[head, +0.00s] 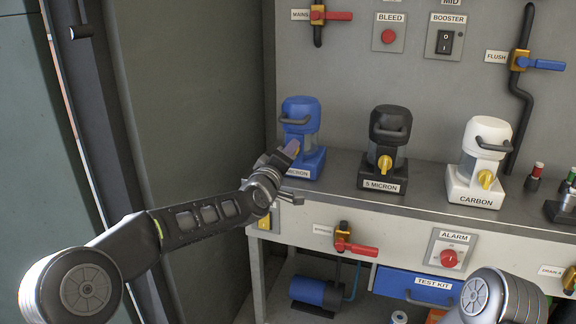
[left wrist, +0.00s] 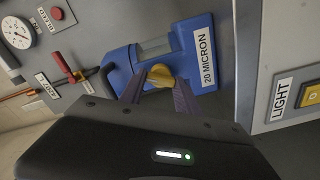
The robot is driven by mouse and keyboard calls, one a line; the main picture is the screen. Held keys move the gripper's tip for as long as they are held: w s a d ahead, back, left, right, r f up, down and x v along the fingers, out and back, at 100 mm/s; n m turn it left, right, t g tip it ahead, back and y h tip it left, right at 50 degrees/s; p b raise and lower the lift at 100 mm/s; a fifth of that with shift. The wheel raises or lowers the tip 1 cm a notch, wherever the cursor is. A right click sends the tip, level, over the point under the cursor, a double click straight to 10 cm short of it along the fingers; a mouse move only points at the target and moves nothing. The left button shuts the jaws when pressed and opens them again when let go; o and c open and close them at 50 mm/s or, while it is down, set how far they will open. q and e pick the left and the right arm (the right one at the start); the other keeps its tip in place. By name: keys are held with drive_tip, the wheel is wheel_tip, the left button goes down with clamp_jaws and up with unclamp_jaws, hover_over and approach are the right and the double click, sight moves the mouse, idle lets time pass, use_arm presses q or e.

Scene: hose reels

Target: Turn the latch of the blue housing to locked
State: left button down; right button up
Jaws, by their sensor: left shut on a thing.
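The blue housing (head: 301,115) stands at the left end of the bench top in the head view. In the left wrist view the blue housing (left wrist: 192,36) shows its label "20 MICRON" and a yellow latch (left wrist: 160,76). My left gripper (head: 291,150) reaches the front of the housing, and in the left wrist view its fingers (left wrist: 158,88) are shut on the yellow latch, one on each side. In the head view the gripper hides the latch and part of the label. My right gripper is out of view; only part of my right arm shows at the bottom right.
A black housing (head: 389,140) and a white housing (head: 484,160) with yellow latches stand to the right. A light switch (left wrist: 308,96) is beside the blue housing. A red-handled valve (head: 352,246) and an alarm panel (head: 449,252) are on the bench front.

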use_arm(q)
drive_tip(key=n+b, duration=0.2)
drive_tip(key=n, duration=0.1)
drive_tip(key=shift+f+n+b, duration=0.25)
drive_tip(key=shift+n+b, duration=0.05)
drive_tip(key=shift+r+n+b, duration=0.1)
drive_tip(key=shift+n+b, duration=0.55)
drive_tip(key=shift+n, duration=0.55)
drive_tip(key=c, duration=0.9)
unclamp_jaws()
drive_tip(key=shift+o, duration=0.2)
drive_tip(key=v, duration=0.7)
drive_tip(key=shift+s+a+b, duration=0.15)
drive_tip(key=shift+s+b, duration=0.2)
drive_tip(key=shift+b, duration=0.1)
